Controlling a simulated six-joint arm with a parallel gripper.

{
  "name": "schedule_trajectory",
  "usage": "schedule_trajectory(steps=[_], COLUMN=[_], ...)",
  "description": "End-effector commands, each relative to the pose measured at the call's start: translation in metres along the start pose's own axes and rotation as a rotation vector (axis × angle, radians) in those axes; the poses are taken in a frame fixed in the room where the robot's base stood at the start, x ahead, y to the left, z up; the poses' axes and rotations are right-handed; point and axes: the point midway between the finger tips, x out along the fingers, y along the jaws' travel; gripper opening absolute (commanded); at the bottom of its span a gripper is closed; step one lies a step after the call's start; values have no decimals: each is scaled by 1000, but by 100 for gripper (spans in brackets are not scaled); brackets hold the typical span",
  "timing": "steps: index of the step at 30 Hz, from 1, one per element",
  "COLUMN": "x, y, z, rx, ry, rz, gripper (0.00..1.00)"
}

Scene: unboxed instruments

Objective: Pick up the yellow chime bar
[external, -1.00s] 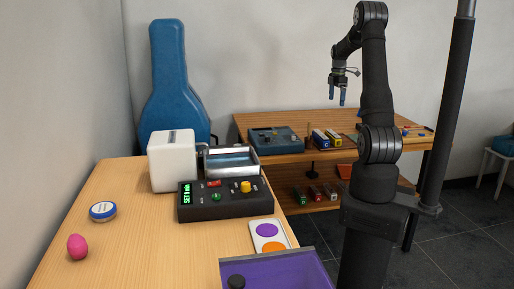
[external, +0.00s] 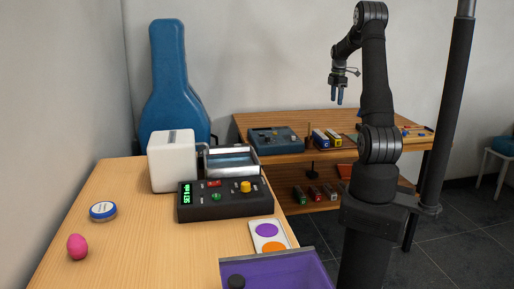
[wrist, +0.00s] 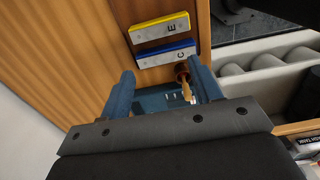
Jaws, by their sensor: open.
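The yellow chime bar (wrist: 160,28), with a silver plate marked E, lies on the wooden shelf top (wrist: 103,50) in the wrist view. It also shows in the external view (external: 334,138). A blue chime bar (wrist: 165,54) marked C lies beside it, closer to my gripper in the wrist view. My gripper (wrist: 164,84) is open, with its two blue fingers apart and nothing held. In the external view my gripper (external: 337,97) hangs above the back bench, clear of the bars.
A blue-grey box with knobs (external: 275,140) stands left of the bars. A small brown object (wrist: 184,78) sits close to the blue bar. A pale compartmented holder (wrist: 262,80) is at right in the wrist view.

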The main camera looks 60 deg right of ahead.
Motion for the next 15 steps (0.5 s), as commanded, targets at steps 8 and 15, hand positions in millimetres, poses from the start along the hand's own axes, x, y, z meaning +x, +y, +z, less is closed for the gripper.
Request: schedule_trajectory(steps=[8, 15], x=[1, 8], y=[-3, -21], z=[0, -1], rx=[73, 521], ry=[4, 54], rz=[20, 128], gripper=[58, 58])
